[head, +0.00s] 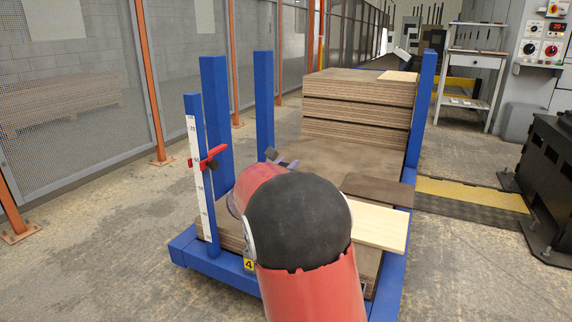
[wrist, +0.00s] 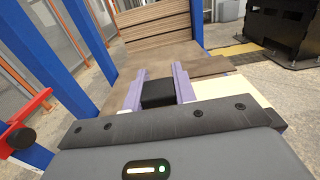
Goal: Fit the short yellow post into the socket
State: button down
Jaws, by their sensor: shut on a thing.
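My gripper (wrist: 157,91) is over the front part of a blue-framed cart and points toward the board stack. Its two pale purple fingers are shut on a dark block (wrist: 158,94), seen between them in the wrist view. The head view shows the gripper (head: 281,160) only in part, past my arm. I see no yellow surface on the held block, and its lower part is hidden. No separate short yellow post shows. I cannot make out an empty socket; my arm hides part of the cart's front.
Blue posts (head: 214,115) stand on the cart; one at the front left bears a white scale and a red clamp (head: 208,157). A tall board stack (head: 358,105) is behind. A pale board (head: 380,228) overhangs at right. Mesh fencing is left, a dark machine (head: 548,185) right.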

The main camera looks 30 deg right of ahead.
notch_tip(320, 180, down, 7)
dwell(2.6)
jog(key=c, duration=1.1)
grip_release()
jog(key=shift+f, duration=0.2)
jog(key=shift+o, duration=0.2)
jog(key=v, duration=0.8)
jog(key=shift+p, duration=0.4)
jog(key=shift+d, duration=0.1)
